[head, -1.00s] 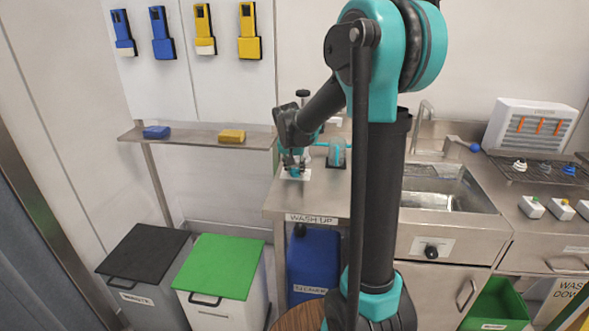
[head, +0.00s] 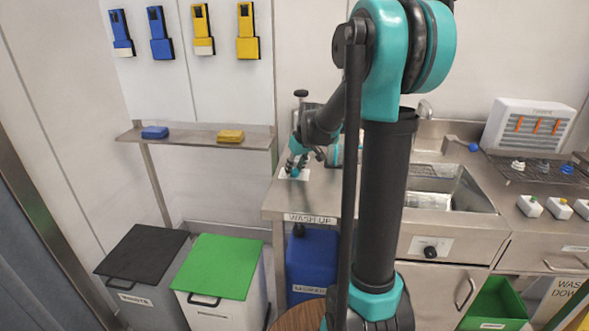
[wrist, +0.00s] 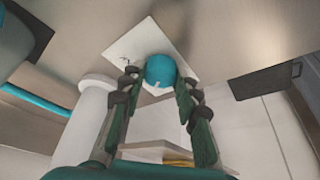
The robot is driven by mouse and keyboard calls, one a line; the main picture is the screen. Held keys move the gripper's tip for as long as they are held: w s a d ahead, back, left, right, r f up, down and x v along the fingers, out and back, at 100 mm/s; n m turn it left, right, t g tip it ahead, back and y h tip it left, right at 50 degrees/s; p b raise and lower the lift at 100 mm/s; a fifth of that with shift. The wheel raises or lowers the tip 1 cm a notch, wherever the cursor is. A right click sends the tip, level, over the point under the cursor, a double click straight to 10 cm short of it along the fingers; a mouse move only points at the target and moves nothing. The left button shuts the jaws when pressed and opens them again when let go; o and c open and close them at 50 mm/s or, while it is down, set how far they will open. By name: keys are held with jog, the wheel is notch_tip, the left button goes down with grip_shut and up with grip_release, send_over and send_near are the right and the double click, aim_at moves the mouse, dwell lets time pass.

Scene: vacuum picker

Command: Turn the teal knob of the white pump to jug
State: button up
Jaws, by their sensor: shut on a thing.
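The teal knob (wrist: 160,70) sits on a white plate (wrist: 118,42) on the steel counter. My gripper (wrist: 158,79) has its two fingers on either side of the knob, shut on it. A small pale mark shows on the knob's near edge. The plate has a small dark mark, too small to read. In the head view, my gripper (head: 300,162) reaches down at a slant from the right to the knob (head: 294,172) at the counter's left end, on its white plate (head: 284,176). A white cylindrical body (wrist: 88,125) stands beside the fingers in the wrist view; I cannot tell whether it is the pump.
My arm hides part of the counter between knob and sink (head: 455,188). A shelf (head: 190,137) with a blue sponge (head: 155,132) and a yellow sponge (head: 230,136) is to the left. Lidded bins (head: 215,267) stand below. The floor behind my arm is hidden.

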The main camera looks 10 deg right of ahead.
jog(key=shift+n, duration=0.4)
jog(key=o, duration=1.2)
jog(key=shift+c, duration=0.2)
jog(key=v, duration=1.2)
jog(key=shift+d, duration=0.2)
jog(key=shift+w, duration=0.1)
